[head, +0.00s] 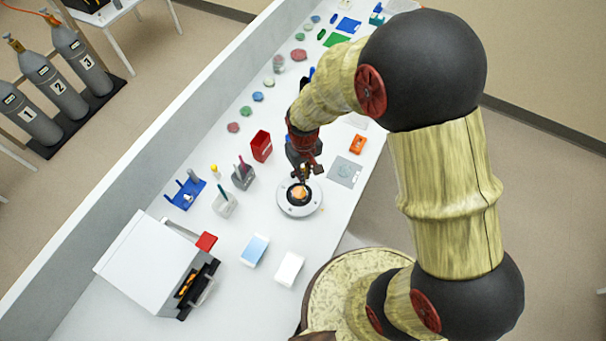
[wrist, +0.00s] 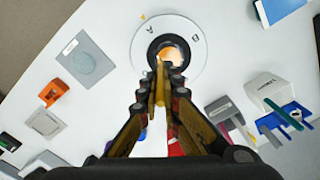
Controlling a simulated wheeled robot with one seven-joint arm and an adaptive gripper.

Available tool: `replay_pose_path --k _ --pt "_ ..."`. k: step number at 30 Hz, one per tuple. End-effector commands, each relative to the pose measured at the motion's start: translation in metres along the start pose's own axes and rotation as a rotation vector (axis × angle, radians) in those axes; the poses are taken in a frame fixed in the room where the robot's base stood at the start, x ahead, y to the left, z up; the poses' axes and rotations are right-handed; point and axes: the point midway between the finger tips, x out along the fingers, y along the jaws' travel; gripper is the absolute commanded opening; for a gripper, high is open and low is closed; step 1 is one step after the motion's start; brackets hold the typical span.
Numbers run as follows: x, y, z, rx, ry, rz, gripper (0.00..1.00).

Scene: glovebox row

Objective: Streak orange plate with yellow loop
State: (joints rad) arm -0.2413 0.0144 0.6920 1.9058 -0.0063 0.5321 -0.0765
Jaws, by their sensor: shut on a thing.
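The orange plate (head: 299,192) sits in the dark centre of a round white turntable (head: 286,205). In the wrist view the orange plate (wrist: 172,52) shows beyond my fingertips, inside a black ring. My gripper (head: 304,172) is above the turntable, pointing down at the plate. In the wrist view my gripper (wrist: 160,84) is shut on a slim yellow handle, the yellow loop (wrist: 160,88). Its tip ends at or just above the near part of the orange plate. I cannot tell whether it touches the surface.
A grey pad with a round dish (head: 345,171) and an orange box (head: 357,144) lie right of the turntable. A red bin (head: 261,146), tool cups (head: 224,204) and a blue rack (head: 186,191) stand left.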

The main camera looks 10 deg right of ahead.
Motion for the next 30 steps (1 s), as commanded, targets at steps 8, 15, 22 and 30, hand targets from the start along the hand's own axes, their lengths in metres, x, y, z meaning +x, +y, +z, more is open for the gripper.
replay_pose_path --k 8,15,22,30 --pt "-0.0001 0.0016 -0.0011 0.0 0.0 0.0 0.0" --pt "0.0 0.001 -0.002 0.0 0.0 0.0 0.0" --pt "0.0003 -0.0012 -0.0062 0.0 0.0 0.0 0.0" --pt "0.0003 -0.0024 -0.0082 0.0 0.0 0.0 0.0"
